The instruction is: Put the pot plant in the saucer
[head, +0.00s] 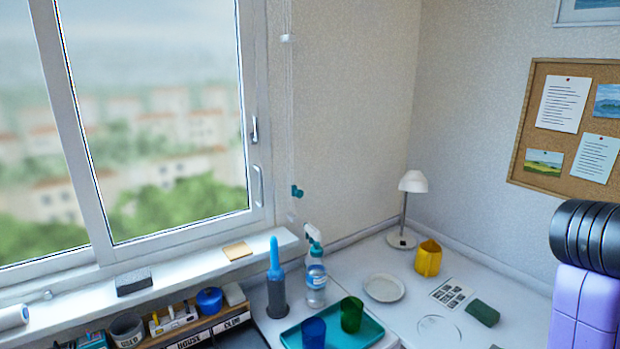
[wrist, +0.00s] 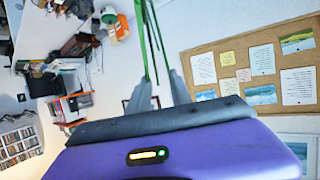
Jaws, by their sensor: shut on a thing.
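A white round saucer (head: 384,288) lies empty on the white surface, right of the teal tray. My gripper (wrist: 158,84) shows only in the wrist view, with its grey fingers close together. Long thin green leaves of the pot plant (wrist: 153,35) rise from between the fingers, which are shut on it. The pot itself is hidden or out of frame. The plant and fingers are out of the head view, where only my purple arm shows at the right edge.
A yellow mug (head: 428,259) and a white lamp (head: 402,240) stand behind the saucer. A clear disc (head: 438,330) and a dark green block (head: 482,313) lie to its right. The teal tray (head: 375,331) holds blue and green cups. A spray bottle (head: 316,285) stands behind the tray.

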